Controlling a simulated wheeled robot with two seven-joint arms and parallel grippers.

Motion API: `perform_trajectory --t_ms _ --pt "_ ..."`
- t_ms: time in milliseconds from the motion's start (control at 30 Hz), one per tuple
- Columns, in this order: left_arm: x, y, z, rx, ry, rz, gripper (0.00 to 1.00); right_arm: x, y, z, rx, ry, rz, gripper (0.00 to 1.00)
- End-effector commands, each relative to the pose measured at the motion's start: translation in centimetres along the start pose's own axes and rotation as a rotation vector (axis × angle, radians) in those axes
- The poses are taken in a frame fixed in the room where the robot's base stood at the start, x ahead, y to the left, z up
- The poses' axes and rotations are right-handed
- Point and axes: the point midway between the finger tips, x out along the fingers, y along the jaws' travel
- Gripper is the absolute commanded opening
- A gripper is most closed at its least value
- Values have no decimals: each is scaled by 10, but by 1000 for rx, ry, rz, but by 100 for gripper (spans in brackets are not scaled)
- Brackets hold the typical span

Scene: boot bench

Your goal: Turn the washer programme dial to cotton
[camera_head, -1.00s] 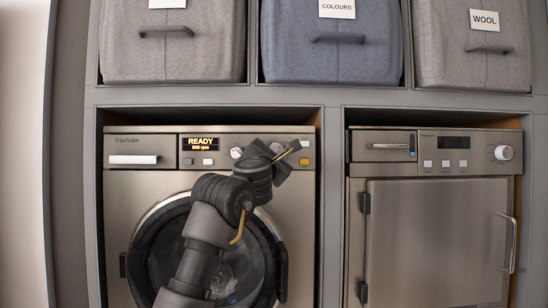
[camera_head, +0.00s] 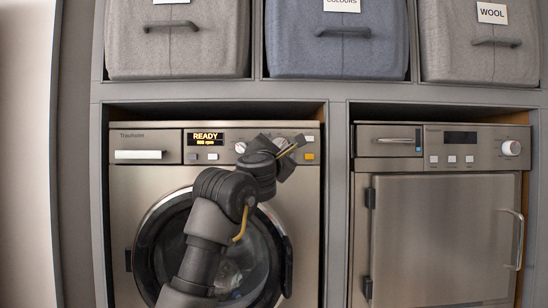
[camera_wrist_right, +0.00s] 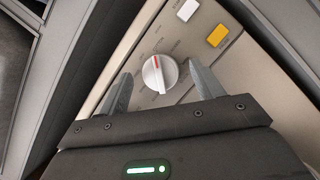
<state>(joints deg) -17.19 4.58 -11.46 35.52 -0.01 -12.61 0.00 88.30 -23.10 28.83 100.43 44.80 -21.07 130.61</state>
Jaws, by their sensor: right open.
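The washer (camera_head: 140,200) is the left machine, and its display reads READY. Its panel has one white dial (camera_head: 240,147) beside the display and a second dial (camera_head: 281,143) further right, partly hidden by my right gripper (camera_head: 287,149). In the right wrist view that second dial (camera_wrist_right: 153,76) is white with a red pointer mark. My right gripper (camera_wrist_right: 159,73) is open there, with one finger on each side of the dial; I cannot tell whether they touch it. My left gripper is not in view.
A yellow button (camera_wrist_right: 217,36) and a white button (camera_wrist_right: 187,10) sit close to the dial. Another machine with its own knob (camera_head: 511,148) stands to the right. Grey and blue fabric bins (camera_head: 337,50) fill the shelf above. The washer sits in a framed recess.

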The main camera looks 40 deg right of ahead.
Motion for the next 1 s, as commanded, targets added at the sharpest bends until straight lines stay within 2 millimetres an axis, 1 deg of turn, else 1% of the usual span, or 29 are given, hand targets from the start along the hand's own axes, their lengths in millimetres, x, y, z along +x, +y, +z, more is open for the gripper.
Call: perform_trajectory --t_ms 33,200,400,500,667,1000 --pt "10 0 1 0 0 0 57 -10 -3 -4 1 -1 2 66" --pt "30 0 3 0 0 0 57 -45 -4 -5 1 -2 4 66" --pt "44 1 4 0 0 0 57 -79 -2 -3 2 -1 3 66" --pt "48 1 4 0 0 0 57 -90 -2 -2 1 -1 2 66" --pt "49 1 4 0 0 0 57 -96 0 -1 1 1 2 66" --pt "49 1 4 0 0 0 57 -97 0 -1 1 1 2 66"
